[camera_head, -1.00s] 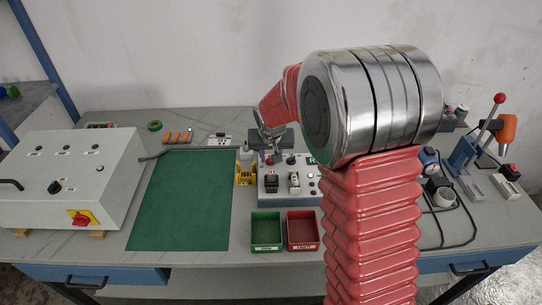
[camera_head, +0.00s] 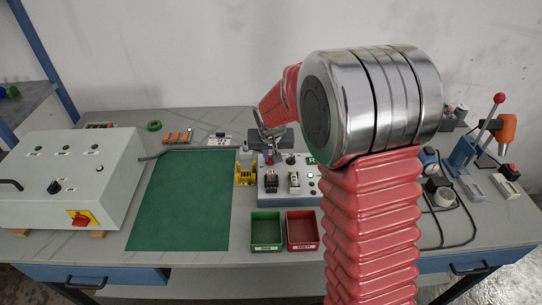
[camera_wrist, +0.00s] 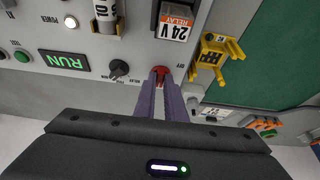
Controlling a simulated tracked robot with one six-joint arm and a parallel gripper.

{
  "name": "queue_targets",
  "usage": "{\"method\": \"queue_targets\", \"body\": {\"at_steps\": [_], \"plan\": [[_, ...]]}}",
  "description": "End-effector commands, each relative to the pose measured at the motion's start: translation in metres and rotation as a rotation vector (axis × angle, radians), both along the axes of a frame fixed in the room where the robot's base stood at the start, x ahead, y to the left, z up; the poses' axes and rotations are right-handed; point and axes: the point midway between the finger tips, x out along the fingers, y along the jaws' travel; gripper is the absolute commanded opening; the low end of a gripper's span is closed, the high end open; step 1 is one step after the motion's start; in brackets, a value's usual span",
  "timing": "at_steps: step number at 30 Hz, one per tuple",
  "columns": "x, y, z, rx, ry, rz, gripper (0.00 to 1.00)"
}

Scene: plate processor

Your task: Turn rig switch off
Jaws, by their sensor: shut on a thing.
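The test rig (camera_head: 282,188) is a grey box at the middle of the bench. In the wrist view its top panel (camera_wrist: 85,84) appears upside down. A red switch knob (camera_wrist: 159,72) stands on this panel, beside a small printed "OFF" label. My gripper (camera_wrist: 163,84) has its two purple fingers closed around the red knob. The fingers hide part of the knob, and I cannot tell its exact angle. In the head view my gripper (camera_head: 271,137) points down at the back left of the rig. A green "RUN" sign (camera_wrist: 62,61) is lit on the panel.
A black knob (camera_wrist: 118,69) stands close beside the red one. A 24 V relay (camera_wrist: 176,22) and a yellow holder (camera_wrist: 214,57) are close by. Green (camera_head: 265,247) and red (camera_head: 302,247) bins stand in front of the rig. A green mat (camera_head: 181,205) lies clear at left.

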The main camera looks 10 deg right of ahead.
Motion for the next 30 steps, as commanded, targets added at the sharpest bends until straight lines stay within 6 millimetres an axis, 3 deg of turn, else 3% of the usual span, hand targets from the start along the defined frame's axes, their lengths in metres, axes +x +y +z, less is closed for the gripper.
{"method": "queue_targets", "body": {"at_steps": [14,30], "plan": [[-0.0005,-0.0019,0.0,0.0,0.0,0.106,0.0],[-0.0002,-0.0054,0.0,0.001,0.001,0.379,0.0]]}}
